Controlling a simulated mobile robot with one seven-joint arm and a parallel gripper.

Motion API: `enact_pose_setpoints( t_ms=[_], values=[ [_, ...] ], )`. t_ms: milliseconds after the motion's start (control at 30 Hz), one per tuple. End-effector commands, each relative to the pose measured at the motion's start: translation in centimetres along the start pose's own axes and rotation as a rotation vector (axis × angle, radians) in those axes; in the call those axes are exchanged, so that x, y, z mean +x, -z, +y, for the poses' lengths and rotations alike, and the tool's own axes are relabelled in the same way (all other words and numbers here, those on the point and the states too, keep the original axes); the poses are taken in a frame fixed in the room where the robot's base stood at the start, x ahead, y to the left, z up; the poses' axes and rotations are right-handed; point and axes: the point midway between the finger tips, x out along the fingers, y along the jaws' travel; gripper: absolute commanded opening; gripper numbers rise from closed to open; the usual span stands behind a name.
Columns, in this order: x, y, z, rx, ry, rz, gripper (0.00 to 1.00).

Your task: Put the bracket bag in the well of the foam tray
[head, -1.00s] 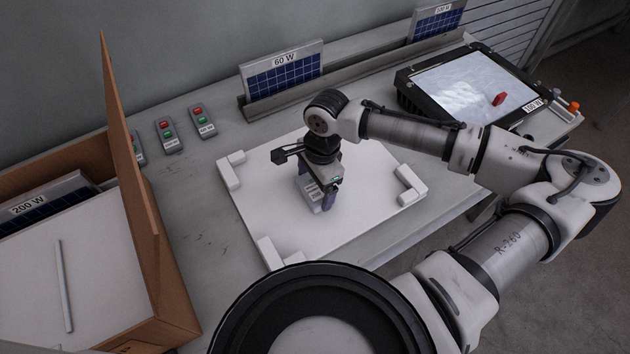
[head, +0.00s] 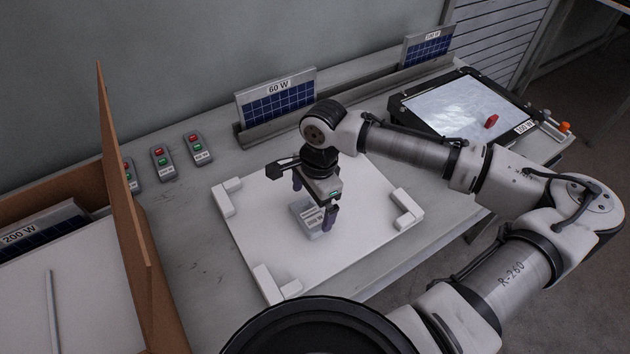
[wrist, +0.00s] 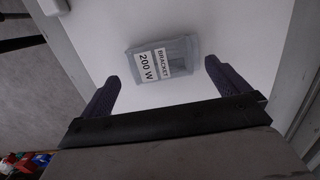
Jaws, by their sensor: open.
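The bracket bag (head: 308,216) is a small grey bag with a white label. In the wrist view the bag (wrist: 178,75) reads "BRACKET 200 W". It rests on the white foam tray (head: 262,232), which has raised corner blocks and lies flat on the bench. My gripper (head: 314,200) is just above the bag, pointing down. In the wrist view my gripper's two fingers (wrist: 168,85) are spread apart, one on each side of the bag, with gaps between. The outline of the well under the bag cannot be made out.
An open cardboard box (head: 128,215) with a 200 W panel stands at the left. Several small remotes (head: 163,162) lie behind the tray. A 60 W panel (head: 277,103) stands in a rack at the back.

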Motion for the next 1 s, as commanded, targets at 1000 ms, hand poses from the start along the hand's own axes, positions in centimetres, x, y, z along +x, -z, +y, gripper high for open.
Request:
enact_pose_setpoints(
  t_ms=[1000],
  values=[
    [-8.7, -0.7, -0.8, -0.04, 0.027, -0.004, 1.0]
  ],
)
